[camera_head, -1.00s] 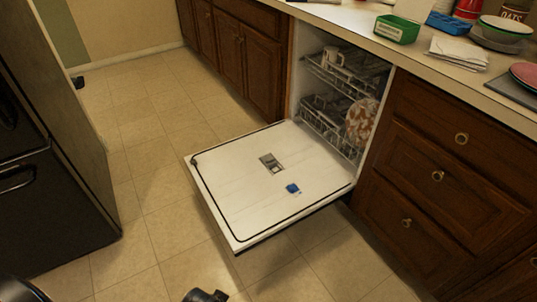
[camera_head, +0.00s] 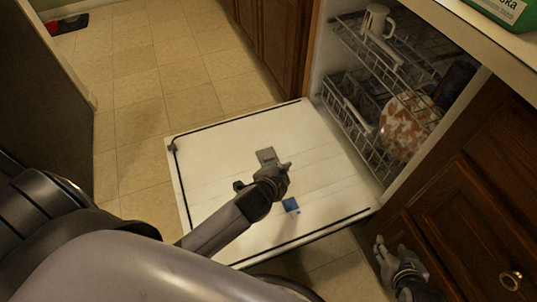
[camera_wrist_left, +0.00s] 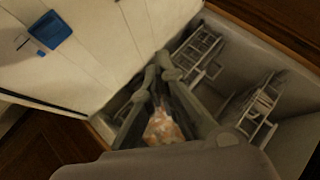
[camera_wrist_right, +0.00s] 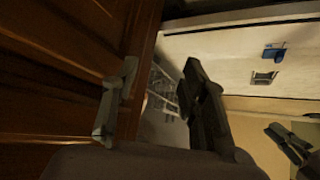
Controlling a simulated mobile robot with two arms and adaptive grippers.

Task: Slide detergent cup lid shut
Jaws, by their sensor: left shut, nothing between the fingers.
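The grey detergent cup (camera_head: 267,156) is set in the inner face of the lowered dishwasher door (camera_head: 225,165). It also shows in the right wrist view (camera_wrist_right: 263,78); whether its lid is open is too small to tell. A small blue piece (camera_head: 291,205) lies on the door nearer me and also shows in the left wrist view (camera_wrist_left: 51,29). My left gripper (camera_head: 285,167) is shut and empty, above the door just beside the cup and partly in front of it; contact cannot be told. My right gripper (camera_head: 379,246) is open and empty beside the cabinet front.
The dishwasher racks (camera_head: 365,110) hold a white mug (camera_head: 376,20) and a brown-and-white patterned dish (camera_head: 408,125). Wooden drawers (camera_head: 475,215) stand close on the right. A dark appliance (camera_head: 45,100) stands at the left.

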